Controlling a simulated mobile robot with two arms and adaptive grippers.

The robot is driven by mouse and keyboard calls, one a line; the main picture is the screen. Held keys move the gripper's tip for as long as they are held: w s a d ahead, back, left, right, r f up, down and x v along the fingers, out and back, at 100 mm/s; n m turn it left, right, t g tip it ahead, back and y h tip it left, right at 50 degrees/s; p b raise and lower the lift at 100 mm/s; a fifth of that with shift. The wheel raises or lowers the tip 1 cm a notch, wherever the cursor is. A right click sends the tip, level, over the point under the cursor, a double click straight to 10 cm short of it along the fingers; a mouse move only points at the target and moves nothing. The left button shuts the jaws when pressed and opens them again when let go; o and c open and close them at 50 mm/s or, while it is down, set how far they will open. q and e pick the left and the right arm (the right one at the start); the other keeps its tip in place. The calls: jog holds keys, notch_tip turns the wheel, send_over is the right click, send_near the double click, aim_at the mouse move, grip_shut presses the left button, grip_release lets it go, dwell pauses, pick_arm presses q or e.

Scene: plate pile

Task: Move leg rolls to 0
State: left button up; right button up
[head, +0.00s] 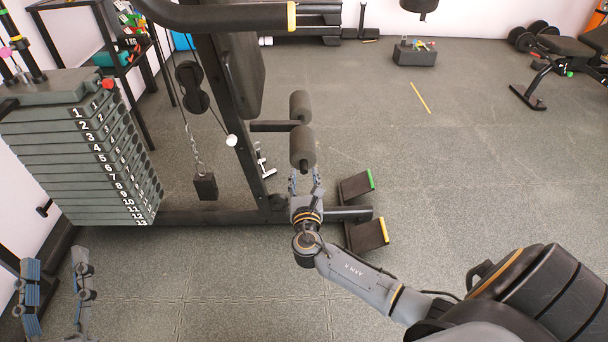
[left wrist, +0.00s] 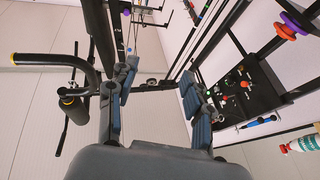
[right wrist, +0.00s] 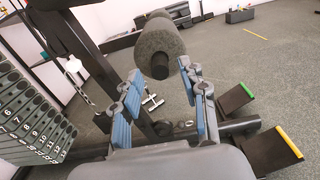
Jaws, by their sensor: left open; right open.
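The leg rolls are dark grey foam cylinders on the black gym machine. The near roll (head: 302,148) and the far roll (head: 300,106) sit at the ends of a bar (head: 274,126) that runs out from the upright. The near roll also shows in the right wrist view (right wrist: 160,50), just beyond the fingers. My right gripper (head: 305,180) is open below the near roll; its fingers (right wrist: 168,90) are apart, with nothing between them. My left gripper (head: 54,275) is open and empty at the lower left, below the weight stack, far from the rolls.
The numbered weight stack (head: 90,150) stands at the left. Two foot plates with green (head: 356,187) and yellow (head: 367,235) edges stick out right of my right gripper. A grey box (head: 414,55) stands at the back. The floor on the right is mostly clear.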

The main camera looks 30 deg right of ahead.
pick_arm(q)
jog(key=shift+s+r+t+h, duration=0.15)
jog(key=shift+s+r+t, duration=0.3)
jog(key=shift+r, duration=0.3)
jog(key=shift+s+r+t+h, duration=0.15)
jog(key=shift+s+r+t, duration=0.15)
jog(key=shift+r+t, duration=0.35)
pick_arm(e)
jog(key=shift+x, duration=1.3)
grip_shut()
